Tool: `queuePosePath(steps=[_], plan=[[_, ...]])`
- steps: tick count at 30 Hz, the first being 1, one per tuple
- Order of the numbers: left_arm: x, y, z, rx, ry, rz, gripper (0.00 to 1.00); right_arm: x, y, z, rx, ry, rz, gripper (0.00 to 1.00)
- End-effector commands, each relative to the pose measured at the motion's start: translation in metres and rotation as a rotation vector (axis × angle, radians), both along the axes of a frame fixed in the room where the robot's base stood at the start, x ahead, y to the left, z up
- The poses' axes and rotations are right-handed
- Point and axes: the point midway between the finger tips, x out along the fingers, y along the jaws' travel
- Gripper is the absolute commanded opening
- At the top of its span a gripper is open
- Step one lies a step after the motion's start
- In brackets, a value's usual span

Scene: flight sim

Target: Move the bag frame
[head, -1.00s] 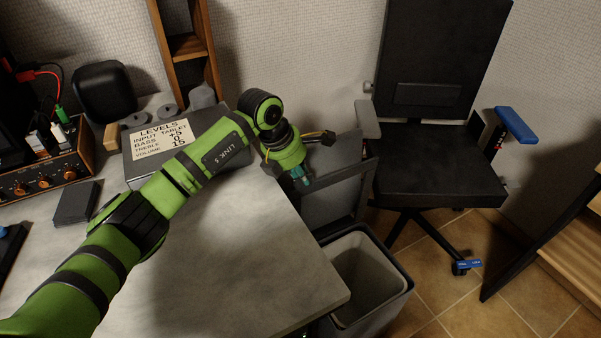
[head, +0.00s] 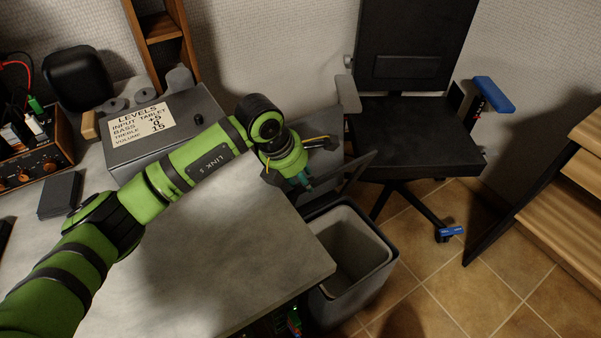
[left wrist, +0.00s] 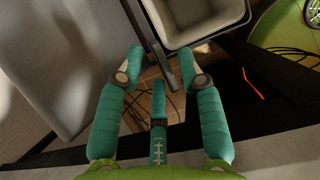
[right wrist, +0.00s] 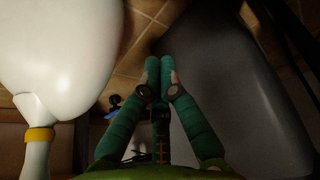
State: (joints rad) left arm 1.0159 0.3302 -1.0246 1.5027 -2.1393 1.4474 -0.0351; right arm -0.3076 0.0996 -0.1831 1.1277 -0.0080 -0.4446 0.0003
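The bag frame (head: 361,172) is a thin dark bar frame, tilted up over the back of the grey bin (head: 385,262). The pale inner bucket (head: 350,250) of the bin looks empty. My left gripper (head: 305,181) is at the frame's left side, beyond the desk edge. In the left wrist view the frame's bar (left wrist: 158,45) runs between the spread teal fingers (left wrist: 165,62) of my left gripper; contact is hard to tell. My right gripper (right wrist: 162,66) shows only in the right wrist view, with its fingertips together and nothing visible between them.
The desk (head: 220,260) fills the left, with a grey box with a levels label (head: 160,125) on it. A black office chair (head: 415,130) stands behind the bin. Wooden shelving (head: 560,215) is at the right. Tiled floor (head: 430,285) is free between bin and shelving.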

Motion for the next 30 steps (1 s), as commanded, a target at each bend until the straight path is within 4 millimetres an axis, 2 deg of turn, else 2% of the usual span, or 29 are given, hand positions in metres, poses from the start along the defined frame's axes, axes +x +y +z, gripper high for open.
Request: queuePosePath(steps=[7, 11, 24, 30], plan=[[0.002, 0.0, 0.002, 0.0, -0.007, 0.0, 0.39, -0.001, -0.001, 0.0, -0.001, 0.0, 0.0, 0.0], [0.001, 0.004, 0.011, 0.0, -0.009, 0.001, 0.39, -0.001, -0.001, 0.0, -0.001, 0.001, 0.0, 0.0], [-0.02, 0.03, 0.09, -0.001, -0.01, -0.001, 0.39, -0.001, -0.001, 0.0, -0.001, 0.001, 0.0, 0.0], [-0.025, 0.036, 0.11, 0.0, -0.007, 0.0, 0.39, -0.001, 0.0, 0.0, 0.0, 0.0, 0.0, 0.0]])
